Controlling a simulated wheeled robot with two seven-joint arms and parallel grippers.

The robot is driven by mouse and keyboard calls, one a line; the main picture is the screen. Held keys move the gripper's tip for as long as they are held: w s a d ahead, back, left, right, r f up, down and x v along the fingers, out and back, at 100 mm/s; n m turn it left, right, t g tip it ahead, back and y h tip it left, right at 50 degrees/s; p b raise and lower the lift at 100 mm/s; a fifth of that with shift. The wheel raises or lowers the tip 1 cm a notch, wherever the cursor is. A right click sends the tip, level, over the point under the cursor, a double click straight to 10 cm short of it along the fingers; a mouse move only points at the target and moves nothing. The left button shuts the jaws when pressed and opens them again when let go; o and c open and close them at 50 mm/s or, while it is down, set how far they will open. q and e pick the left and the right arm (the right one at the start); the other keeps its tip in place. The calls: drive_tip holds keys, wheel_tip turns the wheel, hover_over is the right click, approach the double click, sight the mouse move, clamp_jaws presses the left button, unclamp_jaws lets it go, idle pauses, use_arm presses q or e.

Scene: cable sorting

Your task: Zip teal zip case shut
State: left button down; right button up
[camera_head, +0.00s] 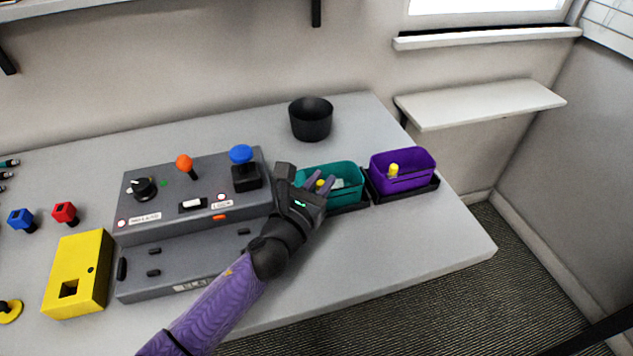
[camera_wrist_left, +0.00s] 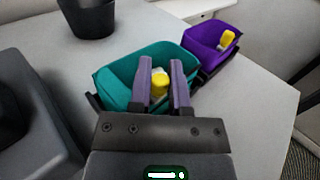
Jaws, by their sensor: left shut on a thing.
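The teal zip case (camera_head: 345,172) sits in a dark holder on the table, its top open and some pale content showing inside. It also shows in the wrist view (camera_wrist_left: 118,85). My left gripper (camera_head: 327,183) reaches over its near left part. In the wrist view my left gripper (camera_wrist_left: 161,70) has a finger on each side of a yellow piece (camera_wrist_left: 160,82), which looks like the zip pull, and is shut on it. The fingers hide part of the case and the zip line. My right gripper is out of view.
A purple case (camera_head: 412,181) with a yellow piece (camera_head: 393,169) stands just right of the teal one. A black bowl (camera_head: 311,122) stands behind. A grey control box (camera_head: 165,205) with knobs lies to the left, close to my wrist. The table's right end is clear.

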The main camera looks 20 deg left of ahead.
sight(360, 185)
use_arm(q)
drive_tip(key=w+d, duration=0.1)
drive_tip(key=d, duration=0.1)
drive_tip(key=w+d, duration=0.1)
drive_tip(key=w+d+b, duration=0.1)
drive_tip(key=w+d, duration=0.1)
drive_tip(key=shift+d+f, duration=0.1)
drive_tip(key=shift+d, duration=0.25)
drive_tip(key=shift+w+d, duration=0.15)
drive_tip(key=shift+d, duration=0.15)
drive_tip(key=c, duration=0.6)
unclamp_jaws()
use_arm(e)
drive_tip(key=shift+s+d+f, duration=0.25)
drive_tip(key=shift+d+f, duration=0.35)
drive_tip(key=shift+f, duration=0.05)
